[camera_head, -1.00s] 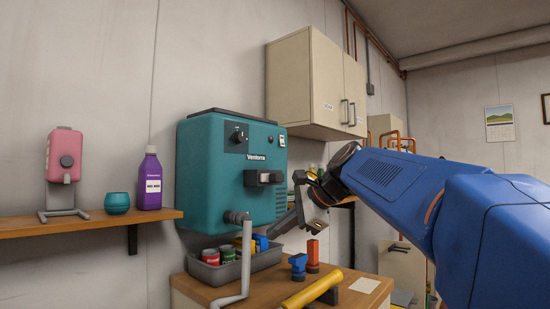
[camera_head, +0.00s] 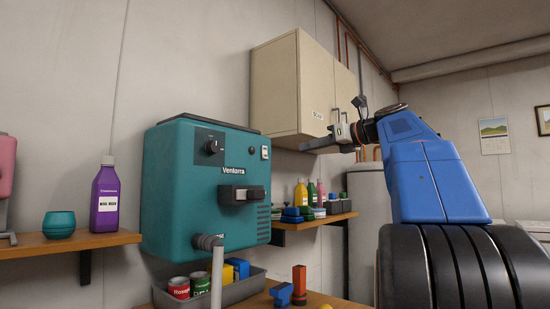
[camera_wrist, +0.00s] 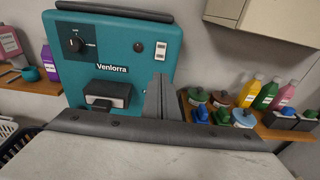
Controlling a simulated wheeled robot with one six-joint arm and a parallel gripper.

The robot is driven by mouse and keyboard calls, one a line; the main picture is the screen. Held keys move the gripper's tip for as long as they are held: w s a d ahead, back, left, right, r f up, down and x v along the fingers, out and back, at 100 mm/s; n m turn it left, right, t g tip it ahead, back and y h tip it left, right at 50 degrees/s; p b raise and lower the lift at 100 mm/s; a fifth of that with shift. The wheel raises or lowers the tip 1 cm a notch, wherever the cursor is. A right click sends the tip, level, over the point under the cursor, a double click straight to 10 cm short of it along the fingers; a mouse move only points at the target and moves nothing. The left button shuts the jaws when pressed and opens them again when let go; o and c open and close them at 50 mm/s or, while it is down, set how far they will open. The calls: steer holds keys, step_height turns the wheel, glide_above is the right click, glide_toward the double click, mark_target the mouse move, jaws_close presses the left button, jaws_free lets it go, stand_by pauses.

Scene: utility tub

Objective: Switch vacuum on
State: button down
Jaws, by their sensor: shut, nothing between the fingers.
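The vacuum is a teal wall unit (camera_head: 165,190) labelled Venlorra, left of centre in the head view. Its dark panel carries a black rotary knob (camera_head: 213,147), and a small white rocker switch (camera_head: 265,153) sits to the right of it. In the wrist view the knob (camera_wrist: 76,45) and the white switch (camera_wrist: 160,50) both show on the unit's front. A black latch block (camera_head: 240,194) sits below the label. My gripper (camera_head: 306,147) is shut and empty, right of the unit and apart from it in the head view. In the wrist view its dark fingers (camera_wrist: 160,98) rise in front of the unit's lower right.
A beige cabinet (camera_head: 276,92) hangs right of the unit, behind my gripper. A shelf (camera_head: 315,221) with several bottles and jars is below it. A grey bin (camera_head: 243,288) with cans stands under the unit. A purple bottle (camera_head: 105,196) stands on the left shelf.

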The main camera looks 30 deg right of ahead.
mark_target(266, 158)
stand_by(0.3)
steer(key=x, duration=1.4)
steer(key=shift+a, duration=0.1)
steer(key=shift+w+f, duration=0.1)
steer(key=shift+w, duration=0.05)
stand_by(0.5)
